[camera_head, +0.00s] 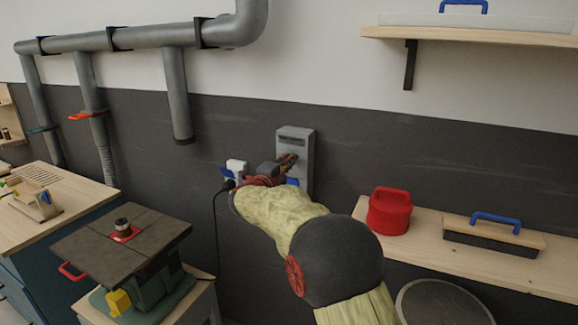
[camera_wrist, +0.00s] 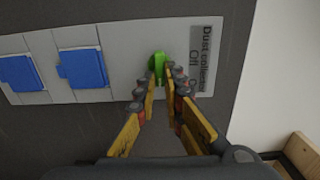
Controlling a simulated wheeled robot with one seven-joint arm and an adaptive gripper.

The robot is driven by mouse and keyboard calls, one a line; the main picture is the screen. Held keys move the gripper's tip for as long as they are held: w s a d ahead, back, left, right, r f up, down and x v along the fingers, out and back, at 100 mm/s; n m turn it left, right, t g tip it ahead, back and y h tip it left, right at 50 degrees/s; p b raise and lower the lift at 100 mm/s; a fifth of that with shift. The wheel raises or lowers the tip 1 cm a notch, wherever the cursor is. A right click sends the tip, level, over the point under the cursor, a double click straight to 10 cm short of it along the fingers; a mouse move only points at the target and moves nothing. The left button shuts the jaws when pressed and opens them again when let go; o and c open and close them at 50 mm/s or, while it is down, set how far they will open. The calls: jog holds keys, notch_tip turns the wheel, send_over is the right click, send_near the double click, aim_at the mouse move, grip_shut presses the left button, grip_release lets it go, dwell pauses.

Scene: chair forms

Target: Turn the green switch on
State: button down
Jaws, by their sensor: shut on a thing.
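The green switch (camera_wrist: 156,66) shows in the wrist view on a grey wall panel (camera_wrist: 120,45). A label reading "Dust collector Off On" (camera_wrist: 202,58) is beside it on the panel. My gripper (camera_wrist: 160,82) is at the switch, with its fingertips closed on it from both sides. The fingers hide part of the switch, and I cannot tell its exact position. In the head view my gripper (camera_head: 288,162) reaches the wall panel (camera_head: 297,138), and the switch is hidden behind it.
Blue socket covers (camera_wrist: 82,68) sit on the same panel. A white plug with a black cord (camera_head: 236,170) is left of my gripper. A shelf (camera_head: 455,258) with a red container (camera_head: 390,211) is at the right. A machine table (camera_head: 120,245) stands at the left.

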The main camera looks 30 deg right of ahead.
jog(key=shift+f, duration=0.15)
jog(key=c, duration=2)
grip_release()
jog(key=shift+o, duration=0.5)
jog(key=v, duration=1.2)
